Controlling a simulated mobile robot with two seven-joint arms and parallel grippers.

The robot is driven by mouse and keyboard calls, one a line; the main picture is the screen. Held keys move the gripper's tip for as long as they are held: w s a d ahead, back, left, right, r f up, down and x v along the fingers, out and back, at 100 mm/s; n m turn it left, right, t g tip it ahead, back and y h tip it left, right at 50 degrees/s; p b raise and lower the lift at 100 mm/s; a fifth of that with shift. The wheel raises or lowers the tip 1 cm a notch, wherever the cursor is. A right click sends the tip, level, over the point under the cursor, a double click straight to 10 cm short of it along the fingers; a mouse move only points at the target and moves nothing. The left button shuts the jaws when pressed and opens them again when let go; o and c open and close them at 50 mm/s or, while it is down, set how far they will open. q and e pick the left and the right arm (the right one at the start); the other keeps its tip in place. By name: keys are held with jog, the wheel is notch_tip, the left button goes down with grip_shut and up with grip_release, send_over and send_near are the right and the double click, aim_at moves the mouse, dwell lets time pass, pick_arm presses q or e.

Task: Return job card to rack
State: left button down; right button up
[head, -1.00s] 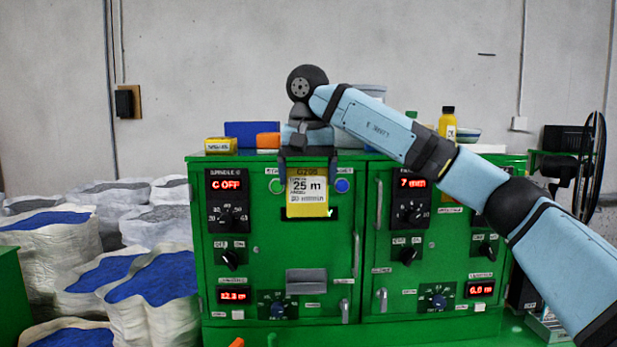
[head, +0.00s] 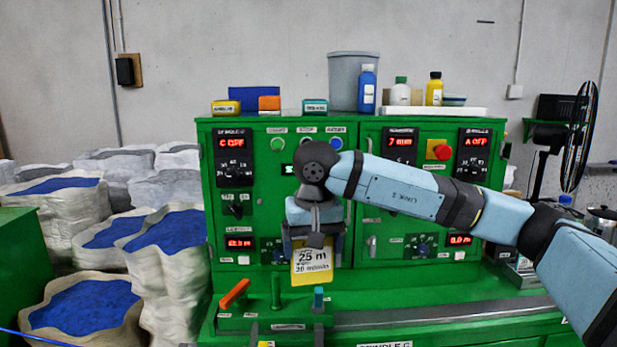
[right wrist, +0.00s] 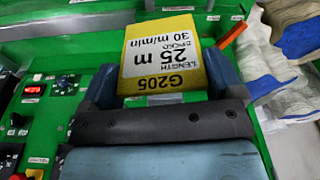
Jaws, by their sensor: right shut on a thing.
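I cannot make out a card rack for certain. My left gripper is in no view.
The green cabinet (head: 390,275) carries displays, knobs and handles. On its lower ledge are an orange lever (head: 235,293), a green post (head: 276,291) and a blue-topped post (head: 318,298). Bottles and a grey bin (head: 345,80) stand on top. White sacks (head: 165,260) crowd the left.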

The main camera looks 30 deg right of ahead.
jog(key=s+a+f+n, duration=0.1)
jog(key=s+f, duration=0.4)
jog(key=f, duration=0.8)
jog(key=s+a+f+n, duration=0.1)
jog(key=s+a+f, duration=0.2)
jog(key=f, duration=1)
jog(key=s+a+f+n, duration=0.1)
jog(key=s+f, duration=0.5)
jog(key=f, duration=0.7)
jog(key=shift+s+a, duration=0.35)
jog(key=shift+a, duration=0.2)
jog(key=shift+d, duration=0.1)
